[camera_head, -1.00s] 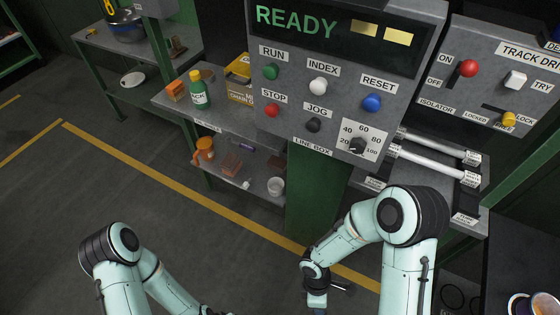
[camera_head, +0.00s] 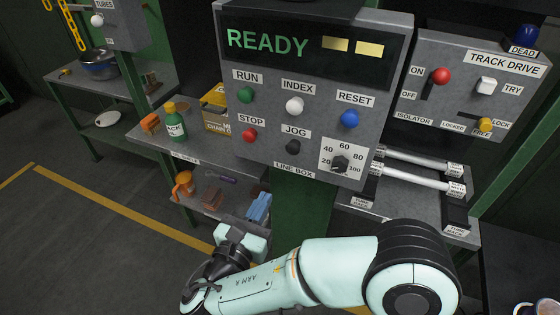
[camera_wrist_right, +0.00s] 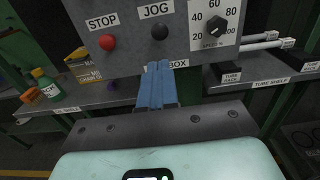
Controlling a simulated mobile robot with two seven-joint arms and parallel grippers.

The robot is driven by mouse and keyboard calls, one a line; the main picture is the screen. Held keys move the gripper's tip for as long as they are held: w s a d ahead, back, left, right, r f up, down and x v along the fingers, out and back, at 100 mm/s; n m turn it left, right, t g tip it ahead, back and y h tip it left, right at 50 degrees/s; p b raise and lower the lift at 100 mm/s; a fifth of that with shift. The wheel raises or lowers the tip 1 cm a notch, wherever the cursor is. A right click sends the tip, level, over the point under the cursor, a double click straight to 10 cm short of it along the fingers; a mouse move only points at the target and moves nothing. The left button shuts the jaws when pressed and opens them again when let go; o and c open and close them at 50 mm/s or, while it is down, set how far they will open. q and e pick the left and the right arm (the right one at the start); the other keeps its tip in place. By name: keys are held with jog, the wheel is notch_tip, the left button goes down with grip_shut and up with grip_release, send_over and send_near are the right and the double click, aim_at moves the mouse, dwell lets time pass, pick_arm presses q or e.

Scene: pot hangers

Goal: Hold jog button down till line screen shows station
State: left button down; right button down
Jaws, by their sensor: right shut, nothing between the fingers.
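The jog button (camera_head: 292,146) is a black round button under the JOG label on the grey line box (camera_head: 225,150). It also shows in the right wrist view (camera_wrist_right: 159,31). The line screen (camera_head: 300,45) reads READY in green, with two yellow blocks beside it. My right gripper (camera_head: 259,205) is below the line box in the head view. Its blue fingers (camera_wrist_right: 157,86) are shut with nothing between them, below the jog button in the right wrist view and apart from it. My left gripper is not in view.
The red STOP button (camera_head: 249,135) is left of the jog button, and the speed dial (camera_head: 340,163) is to its right. Shelves with a green bottle (camera_head: 174,119) and boxes stand at left. The tube shelf (camera_head: 400,206) with white tubes is at right.

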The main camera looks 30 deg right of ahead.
aim_at(292, 152)
jog(key=shift+w+d, duration=0.1)
jog(key=p+x, duration=0.1)
jog(key=x, duration=1.2)
jog(key=shift+w+d+f, duration=0.1)
jog(key=shift+w+d, duration=0.15)
